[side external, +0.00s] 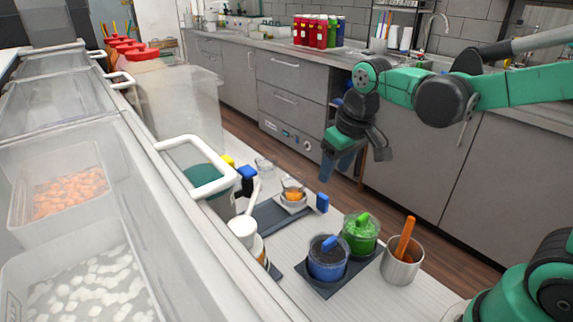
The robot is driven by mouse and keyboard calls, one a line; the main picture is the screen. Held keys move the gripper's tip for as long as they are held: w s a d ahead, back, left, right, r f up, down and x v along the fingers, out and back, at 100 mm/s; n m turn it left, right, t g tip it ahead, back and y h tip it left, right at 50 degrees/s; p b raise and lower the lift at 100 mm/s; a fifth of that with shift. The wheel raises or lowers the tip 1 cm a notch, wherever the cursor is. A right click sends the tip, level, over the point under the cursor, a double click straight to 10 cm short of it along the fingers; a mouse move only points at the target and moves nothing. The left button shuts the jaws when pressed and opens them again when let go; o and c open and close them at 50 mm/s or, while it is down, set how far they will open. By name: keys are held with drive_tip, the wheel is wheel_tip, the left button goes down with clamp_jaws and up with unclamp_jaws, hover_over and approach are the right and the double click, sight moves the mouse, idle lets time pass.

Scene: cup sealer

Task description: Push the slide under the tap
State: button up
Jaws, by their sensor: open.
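A low dark grey track (272,217) lies on the white counter, and a small white holder with an orange-filled cup (293,196) sits at its right part. A blue block (322,203), which looks like the slide's handle, stands at the holder's right end. To the left, a dispenser with a teal tank (203,178) has a blue-topped black part (246,178) that looks like the tap. The holder is to the right of it, apart from it. My gripper (337,168) is open and empty, its blue fingers pointing down above and slightly right of the blue block, not touching it.
A blue jar (327,262), a green jar (360,236) and a steel cup with an orange handle (402,265) stand in front right. A white lever (242,230) is near the track's left end. Clear-lidded food bins (60,190) fill the left.

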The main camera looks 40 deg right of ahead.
sight(322, 196)
drive_tip(key=w+f+g, duration=0.1)
drive_tip(key=w+d+f+g, duration=0.1)
drive_tip(key=f, duration=0.1)
drive_tip(key=w+d+f+g, duration=0.1)
drive_tip(key=shift+w+f, duration=0.4)
drive_tip(key=shift+f, duration=2.85)
clamp_jaws()
drive_tip(key=shift+a, duration=0.15)
